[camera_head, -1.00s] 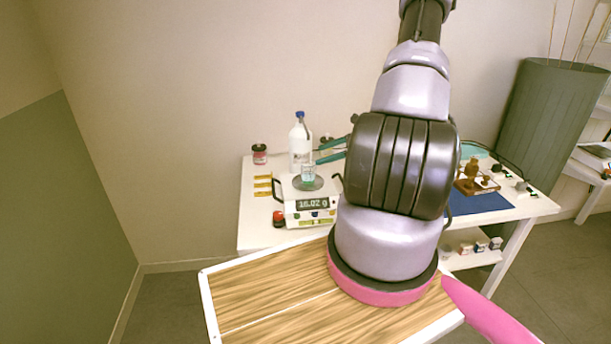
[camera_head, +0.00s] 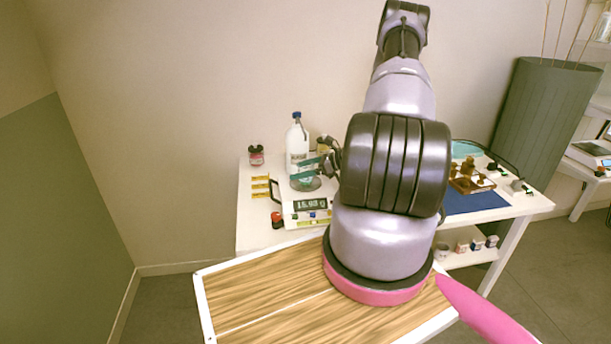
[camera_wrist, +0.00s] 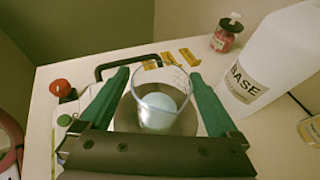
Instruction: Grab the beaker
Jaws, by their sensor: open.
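The beaker (camera_wrist: 158,108) is a small clear glass with pale blue-white contents. In the wrist view it stands upright between the two green fingers of my open gripper (camera_wrist: 158,80), above the round pan (camera_wrist: 186,125) of the scale. I cannot tell whether either finger touches it. In the head view my gripper (camera_head: 312,168) is over the scale (camera_head: 306,212), and its fingers largely hide the beaker.
A large white bottle labelled BASE (camera_wrist: 262,75) stands close to the right finger. A small red jar (camera_wrist: 227,34) is behind, with yellow strips (camera_wrist: 180,57) near it. A red knob (camera_wrist: 60,88) is at the left.

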